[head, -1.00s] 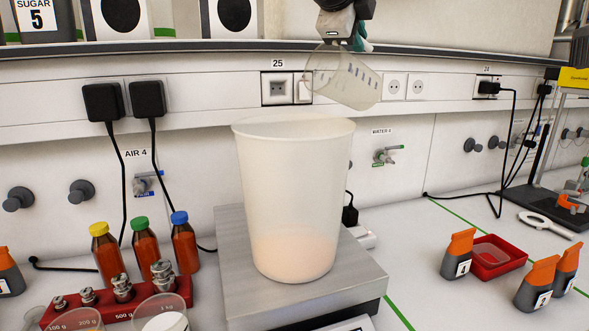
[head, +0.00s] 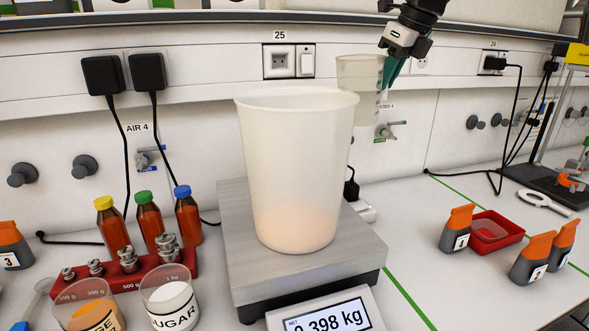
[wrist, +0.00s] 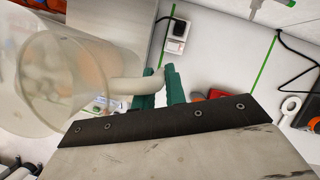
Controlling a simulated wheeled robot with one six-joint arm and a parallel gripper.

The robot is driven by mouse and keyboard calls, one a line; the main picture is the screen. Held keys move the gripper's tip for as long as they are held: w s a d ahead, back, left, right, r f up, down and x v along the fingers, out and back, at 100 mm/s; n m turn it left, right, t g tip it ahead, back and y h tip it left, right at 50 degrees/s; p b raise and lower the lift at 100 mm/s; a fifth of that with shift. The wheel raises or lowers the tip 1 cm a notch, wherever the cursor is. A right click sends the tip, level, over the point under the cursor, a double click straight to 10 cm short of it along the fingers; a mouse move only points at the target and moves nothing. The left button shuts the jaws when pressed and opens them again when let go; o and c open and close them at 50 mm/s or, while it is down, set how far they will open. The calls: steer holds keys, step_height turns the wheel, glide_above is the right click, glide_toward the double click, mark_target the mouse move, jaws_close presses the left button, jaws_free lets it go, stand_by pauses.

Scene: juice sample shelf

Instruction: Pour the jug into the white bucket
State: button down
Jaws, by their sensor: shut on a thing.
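The white bucket (head: 297,150) is a tall translucent pail standing on the scale's grey platform (head: 240,240). A shallow pinkish-orange layer shows through its lower wall. The scale display (head: 326,317) reads 0.398 kg. My gripper (head: 394,68) is at the upper right, behind and right of the bucket in the head view. Its green fingers are shut on the jug's handle.
Left of the scale are a red weight rack (head: 125,278), several brown bottles with coloured caps (head: 149,220), and cups of orange (head: 90,308) and sugar (head: 170,297). Orange-capped bottles (head: 456,228) and a red tray (head: 500,232) stand to the right. The bench between is clear.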

mark_target(386, 97)
steer(key=f, duration=0.3)
steer(key=shift+w+d+f+g+y, duration=0.25)
steer(key=shift+w+d+g+y, duration=0.1)
steer(key=shift+g+y, duration=0.05)
steer(key=w+d+r, duration=0.2)
steer(key=d+r, duration=0.1)
steer(key=shift+w+d, duration=0.1)
steer(key=shift+w, duration=0.15)
stand_by(1.0)
